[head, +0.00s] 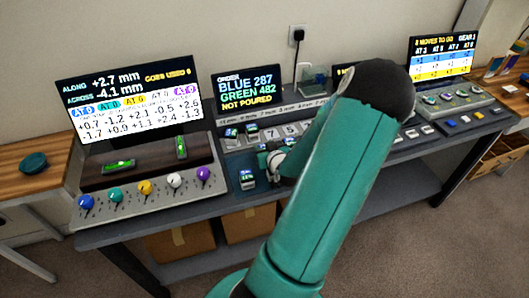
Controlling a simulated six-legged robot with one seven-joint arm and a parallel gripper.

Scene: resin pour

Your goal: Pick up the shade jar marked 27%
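A small dark jar (246,180) with a pale, green-marked label stands near the front edge of the bench. Its label is too small to read with certainty. Two more small labelled things (231,136) and (252,131) stand behind it, below the order screen. I cannot tell which one is marked 27%. My gripper (270,160) is just right of and behind the front jar, low over the bench. My teal arm hides much of it. I cannot see whether its fingers are open or shut, or whether they touch anything.
The order screen (247,90) shows "BLUE 287, GREEN 482, NOT POURED". A levelling panel with coloured knobs (145,187) stands left, under a readout screen (128,98). Number tiles (290,129) lie behind my gripper. Another control panel (452,102) is at the right. Cardboard boxes (180,242) sit below.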

